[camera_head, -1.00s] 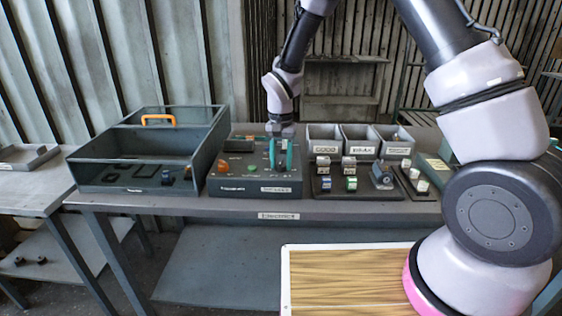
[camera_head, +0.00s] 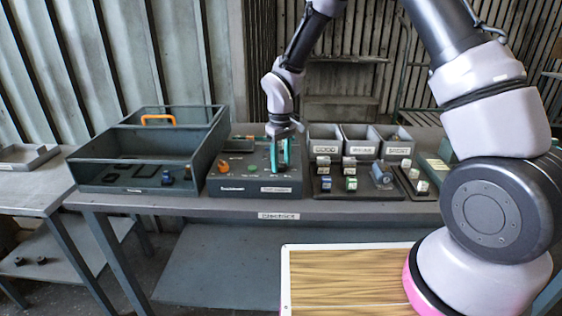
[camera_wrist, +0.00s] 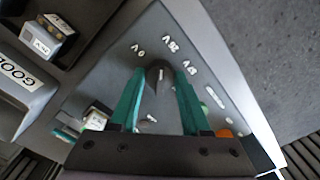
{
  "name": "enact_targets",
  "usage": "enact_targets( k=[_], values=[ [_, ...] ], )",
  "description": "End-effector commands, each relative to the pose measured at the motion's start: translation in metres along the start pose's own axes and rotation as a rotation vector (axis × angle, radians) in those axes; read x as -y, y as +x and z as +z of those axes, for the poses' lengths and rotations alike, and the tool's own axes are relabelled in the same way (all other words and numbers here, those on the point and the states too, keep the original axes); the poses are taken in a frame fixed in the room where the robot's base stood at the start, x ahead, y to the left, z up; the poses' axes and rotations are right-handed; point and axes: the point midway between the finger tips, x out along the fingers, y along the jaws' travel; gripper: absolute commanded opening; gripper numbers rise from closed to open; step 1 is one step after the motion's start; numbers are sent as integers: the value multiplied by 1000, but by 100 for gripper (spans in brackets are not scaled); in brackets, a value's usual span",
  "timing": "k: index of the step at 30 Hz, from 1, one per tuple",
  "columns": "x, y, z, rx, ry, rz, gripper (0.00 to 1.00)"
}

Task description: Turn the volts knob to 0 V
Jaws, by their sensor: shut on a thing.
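The volts knob (camera_wrist: 158,73) is a dark round knob on the sloped grey panel of a control box (camera_head: 228,187). My gripper (camera_wrist: 158,80) has its two green fingers on either side of the knob and is shut on it. In the head view my gripper (camera_head: 279,168) points down at the right part of the box and hides the knob. Printed voltage marks stand around the knob in the wrist view, with the 0 V mark (camera_wrist: 138,50) at its upper left. A pale line shows on the knob, but its exact setting is hard to read.
An orange knob (camera_head: 223,166) and small buttons share the panel. A dark open tray with an orange handle (camera_head: 158,118) stands left of the box. Labelled bins (camera_head: 324,147) and a rack of small parts (camera_head: 345,193) stand close on the right.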

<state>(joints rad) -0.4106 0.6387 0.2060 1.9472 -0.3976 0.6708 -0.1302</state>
Motion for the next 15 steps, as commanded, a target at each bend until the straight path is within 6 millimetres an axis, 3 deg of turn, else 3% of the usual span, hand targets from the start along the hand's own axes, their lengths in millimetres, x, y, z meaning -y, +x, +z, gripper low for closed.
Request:
enact_targets(
  k=[15],
  values=[
    [-1,-1,-1,-4,-483,1,0]
  ],
)
